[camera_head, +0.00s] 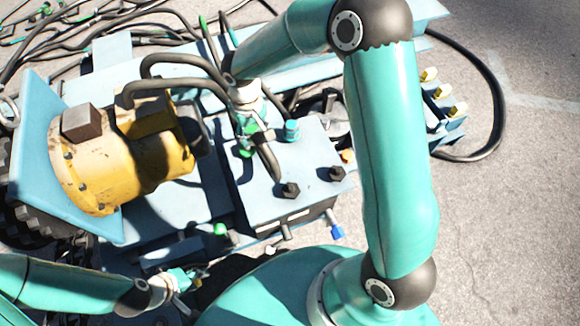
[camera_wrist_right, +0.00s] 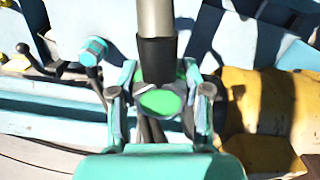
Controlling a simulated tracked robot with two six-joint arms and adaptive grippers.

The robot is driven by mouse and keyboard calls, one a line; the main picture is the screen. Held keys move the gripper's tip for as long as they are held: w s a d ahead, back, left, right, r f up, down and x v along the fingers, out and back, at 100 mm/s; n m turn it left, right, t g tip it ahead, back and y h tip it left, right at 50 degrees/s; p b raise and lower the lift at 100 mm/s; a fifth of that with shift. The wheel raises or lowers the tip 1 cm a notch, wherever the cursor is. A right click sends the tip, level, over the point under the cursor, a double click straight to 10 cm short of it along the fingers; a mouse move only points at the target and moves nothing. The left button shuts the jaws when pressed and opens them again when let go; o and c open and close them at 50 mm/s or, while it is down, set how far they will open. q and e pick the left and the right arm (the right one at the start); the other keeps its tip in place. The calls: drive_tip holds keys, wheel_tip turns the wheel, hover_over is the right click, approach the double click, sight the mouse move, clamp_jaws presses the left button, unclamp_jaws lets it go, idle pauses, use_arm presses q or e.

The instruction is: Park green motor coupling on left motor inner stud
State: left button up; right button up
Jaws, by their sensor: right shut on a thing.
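My right gripper (camera_head: 250,137) hangs over the light-blue block beside the yellow motor. In the right wrist view the gripper (camera_wrist_right: 160,98) has its fingers on both sides of the green coupling (camera_wrist_right: 160,98), shut on it. A black sleeve and grey hose (camera_wrist_right: 155,25) run from the coupling. The yellow motor (camera_head: 100,165) stands on the left of the head view and shows at the right of the wrist view (camera_wrist_right: 255,98). I cannot make out its inner stud. My left gripper (camera_head: 180,280) is low on the left, small, and its jaws are unclear.
The light-blue block (camera_head: 285,160) carries a teal-capped fitting (camera_head: 291,130) and black hex fittings (camera_head: 290,190). A green cap (camera_head: 220,229) and a blue cap (camera_head: 337,231) sit at the front. Thick black hoses (camera_head: 180,62) arch above the motor. Open pavement (camera_head: 500,220) lies right.

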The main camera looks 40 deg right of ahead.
drive_tip(key=n, duration=0.1)
drive_tip(key=s+f+n, duration=0.1)
drive_tip(key=n, duration=0.1)
drive_tip(key=shift+d+b, duration=0.3)
drive_tip(key=shift+b, duration=0.05)
drive_tip(key=s+d+f+n+b, duration=0.2)
drive_tip(key=s+f+n, duration=0.2)
drive_tip(key=n, duration=0.8)
drive_tip(key=n+b, duration=0.3)
drive_tip(key=n, duration=1.5)
hover_over(290, 186)
wheel_tip(290, 186, down, 4)
wheel_tip(290, 186, down, 7)
drive_tip(key=b, duration=0.8)
drive_tip(key=shift+s+f, duration=0.1)
drive_tip(key=shift+f, duration=0.05)
drive_tip(key=shift+f+b, duration=0.4)
drive_tip(key=shift+f, duration=0.35)
drive_tip(key=shift+p, duration=0.5)
drive_tip(key=shift+f+b, duration=0.3)
drive_tip(key=shift+f, duration=0.1)
